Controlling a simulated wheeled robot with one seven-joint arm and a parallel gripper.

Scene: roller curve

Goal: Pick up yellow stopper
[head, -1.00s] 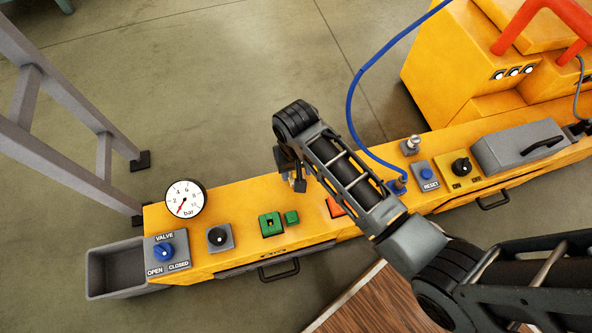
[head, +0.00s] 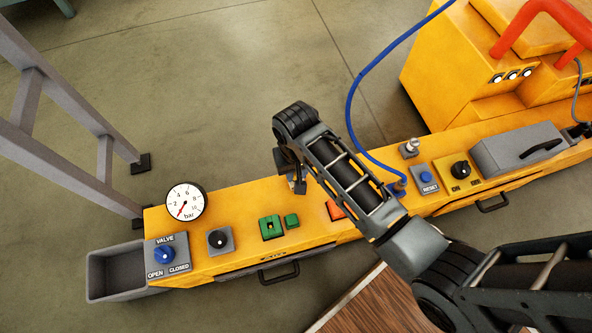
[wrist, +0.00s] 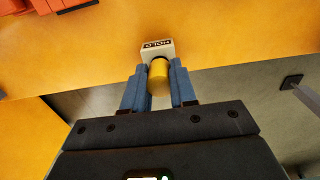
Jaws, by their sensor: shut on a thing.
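The yellow stopper (wrist: 158,74) is a short yellow cylinder between the two blue fingers of my gripper (wrist: 159,88) in the wrist view. The fingers are shut on it from both sides. Its far end is at a pale block (wrist: 157,48) marked HOLD, which shows upside down. I cannot tell whether the stopper still sits in the block or is just clear of it. In the head view my gripper (head: 298,184) is over the back edge of the yellow bench, and the stopper is hidden there.
The yellow bench (head: 240,202) carries a pressure gauge (head: 185,202), a blue valve knob (head: 165,253), a black knob (head: 219,240) and green blocks (head: 271,227). A blue hose (head: 350,105) arches behind my arm. A grey tray (head: 115,272) is at the left end.

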